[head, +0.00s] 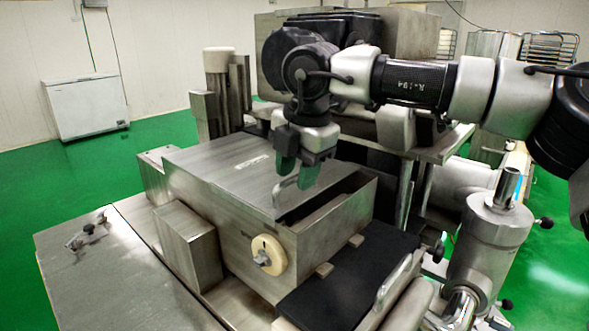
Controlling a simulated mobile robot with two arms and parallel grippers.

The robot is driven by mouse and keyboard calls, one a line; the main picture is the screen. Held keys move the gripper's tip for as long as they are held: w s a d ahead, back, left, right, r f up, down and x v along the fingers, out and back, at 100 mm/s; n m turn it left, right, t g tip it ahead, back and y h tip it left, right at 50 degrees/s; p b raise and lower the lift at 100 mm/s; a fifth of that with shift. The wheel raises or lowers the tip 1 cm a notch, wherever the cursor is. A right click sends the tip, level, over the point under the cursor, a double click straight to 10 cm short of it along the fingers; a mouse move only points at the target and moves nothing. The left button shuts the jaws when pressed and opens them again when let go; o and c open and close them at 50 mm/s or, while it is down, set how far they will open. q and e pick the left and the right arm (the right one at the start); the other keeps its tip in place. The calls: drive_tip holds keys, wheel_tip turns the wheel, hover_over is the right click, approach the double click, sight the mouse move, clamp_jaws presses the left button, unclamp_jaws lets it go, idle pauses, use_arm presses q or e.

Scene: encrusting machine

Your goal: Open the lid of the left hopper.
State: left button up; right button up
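The left hopper (240,235) is a metal box in the middle of the head view, with a round cream knob on its front face. Its flat grey metal lid (215,170) covers most of the top. A curved handle (282,192) stands near the lid's right edge. A dark gap shows between that edge and the hopper's right wall. My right gripper (297,173) points down just above the handle, its two greenish fingers apart with nothing visible between them. I cannot tell whether a finger touches the handle. My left gripper is out of view.
A black cover (350,270) with a metal handle (393,283) lies to the right of the hopper. A metal cylinder (490,240) stands further right. A metal block (188,245) stands at the hopper's left. A large metal housing (410,35) rises behind my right arm.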

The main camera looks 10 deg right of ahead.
drive_tip(key=shift+w+a, duration=0.15)
drive_tip(key=shift+a, duration=0.05)
drive_tip(key=shift+w+a+f, duration=0.15)
drive_tip(key=shift+w, duration=0.05)
drive_tip(key=shift+b+v, duration=0.5)
drive_tip(key=shift+v, duration=0.3)
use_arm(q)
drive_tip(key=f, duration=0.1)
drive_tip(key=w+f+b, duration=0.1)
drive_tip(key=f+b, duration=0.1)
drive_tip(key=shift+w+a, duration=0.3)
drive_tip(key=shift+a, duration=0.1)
use_arm(e)
drive_tip(key=v, duration=0.9)
